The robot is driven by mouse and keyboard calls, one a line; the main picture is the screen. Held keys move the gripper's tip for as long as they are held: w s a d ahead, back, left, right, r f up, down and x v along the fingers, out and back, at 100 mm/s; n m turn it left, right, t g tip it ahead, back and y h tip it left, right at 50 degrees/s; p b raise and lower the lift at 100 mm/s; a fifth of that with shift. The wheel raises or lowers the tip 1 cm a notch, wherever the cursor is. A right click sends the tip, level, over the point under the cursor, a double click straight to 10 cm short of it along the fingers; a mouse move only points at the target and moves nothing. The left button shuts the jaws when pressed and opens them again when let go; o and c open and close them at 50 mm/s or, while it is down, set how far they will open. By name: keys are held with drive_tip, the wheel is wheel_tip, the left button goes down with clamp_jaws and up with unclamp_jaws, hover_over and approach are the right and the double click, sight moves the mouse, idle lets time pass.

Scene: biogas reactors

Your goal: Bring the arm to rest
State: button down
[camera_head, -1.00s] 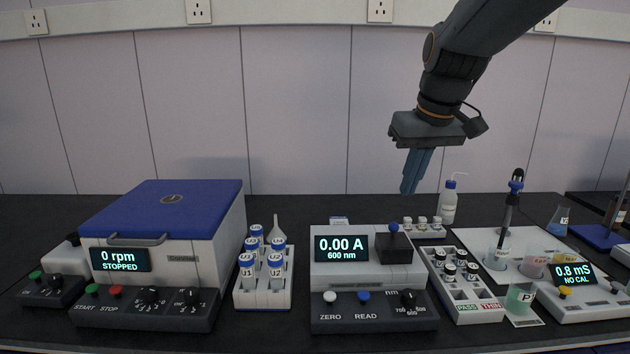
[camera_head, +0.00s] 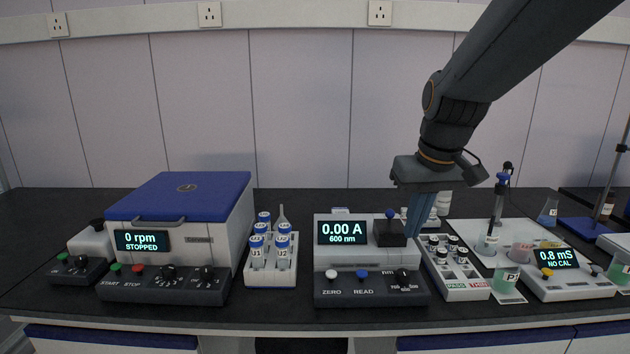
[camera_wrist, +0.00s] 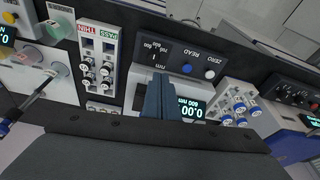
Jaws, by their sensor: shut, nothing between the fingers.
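My gripper (camera_head: 416,214) hangs from the arm at the right of the head view, pointing down. Its blue fingers are shut with nothing between them. In that view the fingers overlap the right side of the spectrophotometer (camera_head: 335,262), next to its dark sample block with a blue knob (camera_head: 390,228). In the wrist view my gripper (camera_wrist: 155,118) shows as closed blue fingers in front of the spectrophotometer (camera_wrist: 140,88), whose display reads 0.00. Whether the fingertips touch anything cannot be told; they appear to be above it.
A blue-lidded centrifuge (camera_head: 180,215) and a rack of blue-capped tubes (camera_head: 260,272) stand to the left. A PASS/THIN vial rack (camera_head: 465,291), beakers on a white tray (camera_head: 540,240) and a conductivity meter (camera_head: 575,285) stand to the right.

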drive_tip(key=s+f+m+g, duration=0.1)
drive_tip(key=s+f+g, duration=0.2)
drive_tip(key=s+f, duration=1.2)
drive_tip(key=shift+s+f+m+h, duration=0.3)
drive_tip(key=shift+s+f, duration=0.05)
drive_tip(key=shift+f, duration=0.3)
